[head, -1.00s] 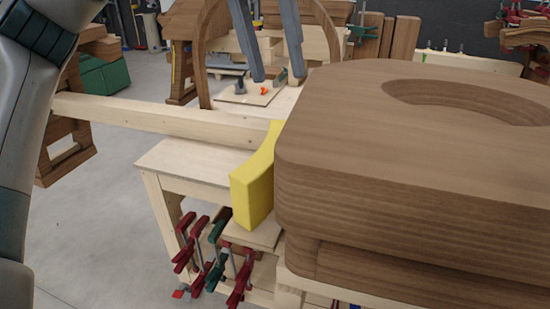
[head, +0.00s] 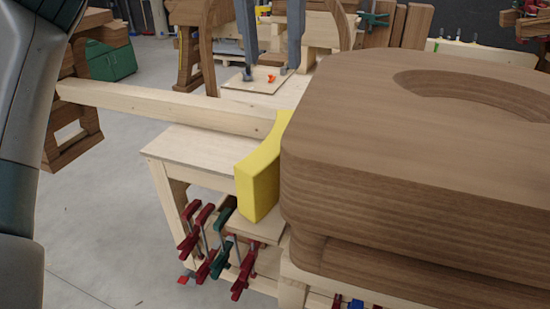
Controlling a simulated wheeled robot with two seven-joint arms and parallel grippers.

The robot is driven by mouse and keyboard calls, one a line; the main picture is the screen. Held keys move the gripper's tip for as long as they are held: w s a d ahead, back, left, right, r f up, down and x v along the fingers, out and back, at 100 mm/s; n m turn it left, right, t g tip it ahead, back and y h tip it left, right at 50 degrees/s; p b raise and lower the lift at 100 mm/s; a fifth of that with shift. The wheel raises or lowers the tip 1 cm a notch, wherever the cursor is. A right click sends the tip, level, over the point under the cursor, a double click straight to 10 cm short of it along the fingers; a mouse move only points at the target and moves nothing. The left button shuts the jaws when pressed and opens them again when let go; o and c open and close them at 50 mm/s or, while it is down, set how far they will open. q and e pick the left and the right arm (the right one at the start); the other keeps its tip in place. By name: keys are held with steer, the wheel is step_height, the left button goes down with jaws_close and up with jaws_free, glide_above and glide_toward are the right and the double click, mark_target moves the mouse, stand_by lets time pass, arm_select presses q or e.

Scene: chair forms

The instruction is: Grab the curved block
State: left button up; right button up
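The curved block is yellow with a hollowed, concave top edge (head: 259,180). It stands on a light wooden ledge, close against the left side of a big brown wooden form (head: 400,190), which hides its far right end. My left gripper (head: 270,73) shows at the top centre as two grey fingers pointing down, spread apart. It is open, with nothing held between the fingers. It appears beyond and above the yellow block, apart from it. My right gripper is not in view.
A pale wooden beam (head: 170,108) runs behind a low wooden bench (head: 195,150). Red and green clamps (head: 215,240) hang below the block. A thin board with a small orange item (head: 270,78) lies behind the fingers.

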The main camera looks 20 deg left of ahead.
arm_select(q)
steer(key=p, duration=0.3)
glide_above(278, 138)
steer(key=f, duration=0.8)
steer(key=shift+s+a+f, duration=0.1)
steer(key=shift+s+f, duration=0.3)
steer(key=shift+w+f, duration=0.1)
steer(key=shift+f, duration=0.5)
steer(key=shift+f, duration=0.1)
steer(key=shift+w+f+p, duration=0.1)
steer(key=shift+f+p, duration=0.8)
steer(key=shift+p, duration=0.25)
step_height(278, 138, down, 2)
steer(key=shift+w+f+p, duration=0.1)
steer(key=shift+w+p, duration=0.05)
steer(key=shift+p, duration=0.35)
steer(key=shift+f, duration=0.5)
